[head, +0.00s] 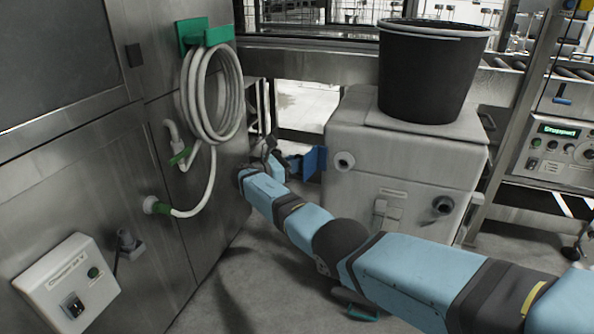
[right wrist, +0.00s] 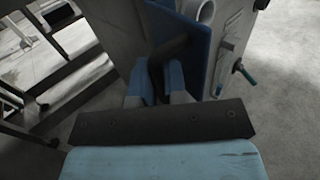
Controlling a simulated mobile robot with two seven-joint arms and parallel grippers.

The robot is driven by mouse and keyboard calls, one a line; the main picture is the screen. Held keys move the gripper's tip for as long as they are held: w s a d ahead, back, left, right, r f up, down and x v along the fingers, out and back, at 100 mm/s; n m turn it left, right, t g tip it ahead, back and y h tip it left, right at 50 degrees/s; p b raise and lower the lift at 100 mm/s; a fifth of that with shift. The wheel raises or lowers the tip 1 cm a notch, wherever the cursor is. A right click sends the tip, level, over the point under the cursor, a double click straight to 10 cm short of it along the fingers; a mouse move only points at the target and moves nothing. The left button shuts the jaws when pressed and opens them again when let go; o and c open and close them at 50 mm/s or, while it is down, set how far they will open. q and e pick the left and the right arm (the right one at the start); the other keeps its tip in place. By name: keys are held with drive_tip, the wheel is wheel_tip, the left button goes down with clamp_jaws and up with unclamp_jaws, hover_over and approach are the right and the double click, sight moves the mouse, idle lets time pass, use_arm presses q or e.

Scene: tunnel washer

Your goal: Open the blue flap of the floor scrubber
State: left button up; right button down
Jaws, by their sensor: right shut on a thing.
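The floor scrubber (head: 400,160) is a pale grey box-shaped machine on the floor, right of centre in the head view. Its blue flap (head: 315,162) shows at its left side, beyond my right arm. How far the flap stands open is unclear. In the right wrist view, the blue flap (right wrist: 205,52) lies just ahead of my right gripper (right wrist: 154,78). The gripper's blue fingers are shut on a dark part at the flap, likely its handle. In the head view the right gripper (head: 275,158) is small and partly hidden. My left gripper is not in view.
A black bucket (head: 430,75) stands on the scrubber. A steel machine with a coiled white hose (head: 212,95) and a control box (head: 68,285) stands at left. A conveyor panel (head: 555,150) is at right. Grey floor (head: 245,285) lies clear between.

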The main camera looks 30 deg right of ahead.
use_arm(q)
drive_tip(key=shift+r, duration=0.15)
use_arm(e)
drive_tip(key=shift+w+r, duration=0.1)
drive_tip(key=shift+r, duration=0.25)
drive_tip(key=c, duration=1.2)
unclamp_jaws()
drive_tip(key=shift+a, duration=0.15)
use_arm(q)
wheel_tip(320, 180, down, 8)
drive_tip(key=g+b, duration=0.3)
drive_tip(key=b, duration=0.2)
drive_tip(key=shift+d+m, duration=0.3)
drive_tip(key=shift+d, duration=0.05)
use_arm(e)
drive_tip(key=shift+s+a+f, duration=0.1)
drive_tip(key=shift+s+a, duration=0.05)
drive_tip(key=shift+a, duration=3.25)
drive_tip(key=shift+s+a+f, duration=0.1)
drive_tip(key=shift+s+a, duration=0.05)
drive_tip(key=shift+a, duration=3.25)
